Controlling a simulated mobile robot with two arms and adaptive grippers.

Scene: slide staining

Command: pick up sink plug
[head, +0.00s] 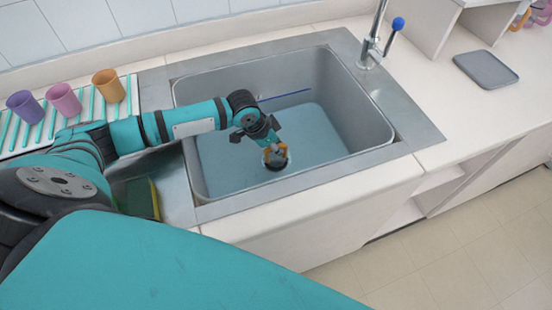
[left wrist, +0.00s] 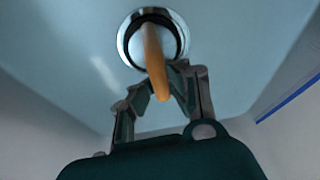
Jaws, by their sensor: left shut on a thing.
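The sink plug (head: 276,158) sits at the drain on the floor of the grey sink (head: 372,112). In the left wrist view the plug's orange handle (left wrist: 154,66) sticks up from the round metal-ringed drain (left wrist: 126,40). My left gripper (head: 272,147) reaches down into the sink and is shut on the plug; its fingers (left wrist: 165,84) are at the orange handle. The plug's lower part is partly hidden by the handle and fingers. My right gripper is not in view.
The sink walls surround the gripper, with a blue line (head: 287,96) on the back wall. A faucet (head: 370,50) stands at the back right. Purple, pink and orange cups (head: 109,86) stand on a drying rack at left. A grey tray (head: 486,69) lies on the right counter.

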